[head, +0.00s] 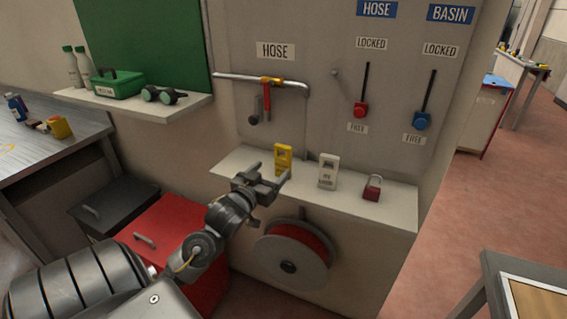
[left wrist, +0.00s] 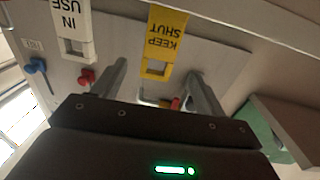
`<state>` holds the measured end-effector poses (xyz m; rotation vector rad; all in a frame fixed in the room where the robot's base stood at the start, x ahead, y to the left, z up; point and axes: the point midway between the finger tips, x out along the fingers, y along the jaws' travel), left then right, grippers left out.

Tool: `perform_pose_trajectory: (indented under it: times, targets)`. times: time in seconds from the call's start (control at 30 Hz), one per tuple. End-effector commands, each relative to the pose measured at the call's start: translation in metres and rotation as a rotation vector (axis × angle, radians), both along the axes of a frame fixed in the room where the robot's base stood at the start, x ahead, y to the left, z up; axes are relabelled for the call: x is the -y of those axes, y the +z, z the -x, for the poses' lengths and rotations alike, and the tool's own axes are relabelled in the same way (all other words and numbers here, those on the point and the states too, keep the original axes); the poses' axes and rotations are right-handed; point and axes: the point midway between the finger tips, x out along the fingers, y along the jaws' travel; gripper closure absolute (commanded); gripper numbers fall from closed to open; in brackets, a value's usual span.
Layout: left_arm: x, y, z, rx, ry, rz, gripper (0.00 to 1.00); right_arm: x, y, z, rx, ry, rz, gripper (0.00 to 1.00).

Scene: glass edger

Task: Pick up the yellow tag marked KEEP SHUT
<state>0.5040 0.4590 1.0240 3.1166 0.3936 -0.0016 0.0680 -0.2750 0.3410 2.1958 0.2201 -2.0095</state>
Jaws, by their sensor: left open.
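The yellow tag (head: 283,159) stands upright on the white shelf below the pipe in the head view. In the left wrist view the yellow tag (left wrist: 163,42) shows its words KEEP SHUT upside down, with a square hole in it. My left gripper (head: 270,177) is open just in front of the tag, its fingers pointing at it. In the left wrist view the tag lies between the two fingers of my left gripper (left wrist: 160,80), apart from both as far as I can see. My right gripper is not in view.
A white tag (head: 328,171), reading IN USE in the left wrist view (left wrist: 72,28), stands right of the yellow one. A red padlock (head: 372,188) sits farther right on the shelf (head: 400,205). A hose reel (head: 290,262) hangs below. The pipe (head: 240,77) runs above.

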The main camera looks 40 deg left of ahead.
Motion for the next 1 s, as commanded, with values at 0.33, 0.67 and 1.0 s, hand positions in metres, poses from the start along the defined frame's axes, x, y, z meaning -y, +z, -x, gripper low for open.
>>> perform_pose_trajectory:
  times: [0.33, 0.67, 1.0]
  targets:
    - [-0.005, 0.001, -0.02, 0.0, 0.001, 0.0, 0.27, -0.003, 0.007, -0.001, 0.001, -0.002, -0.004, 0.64]
    - [-0.013, -0.002, -0.055, 0.0, 0.001, 0.0, 0.27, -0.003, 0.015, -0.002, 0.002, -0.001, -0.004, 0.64]
    - [-0.013, -0.003, -0.056, 0.0, 0.001, 0.0, 0.44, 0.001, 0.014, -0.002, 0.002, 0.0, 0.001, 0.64]
